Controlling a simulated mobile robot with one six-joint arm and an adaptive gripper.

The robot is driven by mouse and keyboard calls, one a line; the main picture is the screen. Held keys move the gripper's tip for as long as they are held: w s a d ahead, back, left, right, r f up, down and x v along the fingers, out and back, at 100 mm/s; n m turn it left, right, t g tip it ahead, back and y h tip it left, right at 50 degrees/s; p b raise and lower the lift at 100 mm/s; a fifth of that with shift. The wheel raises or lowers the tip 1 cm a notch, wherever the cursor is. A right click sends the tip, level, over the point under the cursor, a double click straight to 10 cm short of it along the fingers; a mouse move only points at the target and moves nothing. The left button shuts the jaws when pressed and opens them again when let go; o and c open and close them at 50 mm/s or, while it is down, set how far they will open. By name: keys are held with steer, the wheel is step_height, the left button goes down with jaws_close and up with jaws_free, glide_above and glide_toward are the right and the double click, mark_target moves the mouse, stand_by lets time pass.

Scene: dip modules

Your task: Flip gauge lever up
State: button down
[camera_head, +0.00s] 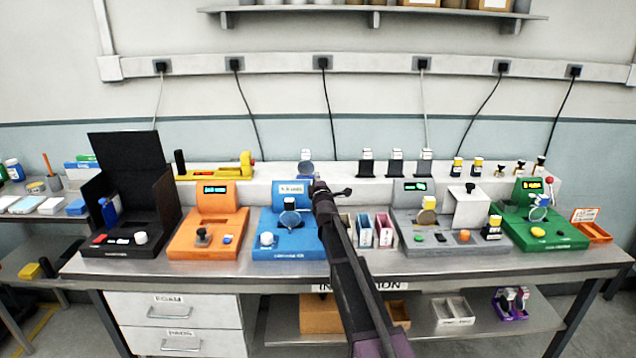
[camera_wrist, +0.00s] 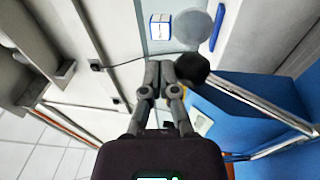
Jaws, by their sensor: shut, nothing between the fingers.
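A lever with a dark knob (camera_head: 345,192) sticks out at the module's upper right; the dark faceted knob shows in the wrist view (camera_wrist: 192,69). My gripper (camera_head: 319,187) is shut and empty beside the lever. In the wrist view its fingertips (camera_wrist: 159,69) lie just left of the knob; I cannot tell whether they touch it. My arm hides the module's right edge and part of the lever.
An orange module (camera_head: 208,238) stands left of the blue one, and a black module (camera_head: 125,235) further left. Small coloured boxes (camera_head: 374,232), a grey module (camera_head: 435,240) and a green module (camera_head: 540,235) stand to the right. A ledge with stamps and bottles runs behind.

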steer(key=shift+w+f, duration=0.35)
steer(key=shift+w, duration=0.5)
steer(key=shift+r, duration=0.1)
steer(key=shift+s+d+r+p, duration=0.2)
steer(key=shift+s+r+p, duration=0.4)
steer(key=shift+r+p, duration=0.25)
steer(key=s+r+p, duration=0.7)
steer(key=r+p, duration=0.2)
steer(key=shift+d+r, duration=0.2)
steer(key=shift+d, duration=0.15)
steer(key=shift+s+f, duration=0.1)
